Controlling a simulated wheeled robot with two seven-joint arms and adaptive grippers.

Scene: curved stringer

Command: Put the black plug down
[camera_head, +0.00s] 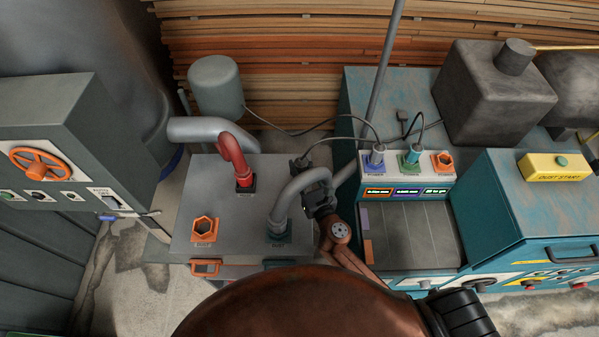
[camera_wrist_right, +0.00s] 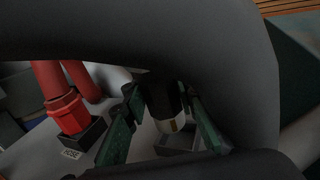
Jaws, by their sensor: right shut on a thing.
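My right gripper (camera_head: 306,178) is beside the arched grey hose, over the right side of the grey-topped bench. In the right wrist view my right gripper (camera_wrist_right: 165,128) has its green fingers on either side of the black plug (camera_wrist_right: 163,98), shut on it. The plug is a dark cylinder with a pale and yellowish band near its lower end. A small grey square box (camera_wrist_right: 178,144) is just below it; whether the plug touches it I cannot tell. In the head view the plug is mostly hidden by the gripper. My left gripper is not in view.
The grey hose (camera_head: 292,188) arches close to my right gripper. A red hose (camera_head: 233,160) stands left of it in a dark socket. An orange hex socket (camera_head: 205,229) is at front left. The blue plug (camera_head: 376,157) and green plug (camera_head: 412,156) stand on the panel to the right.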

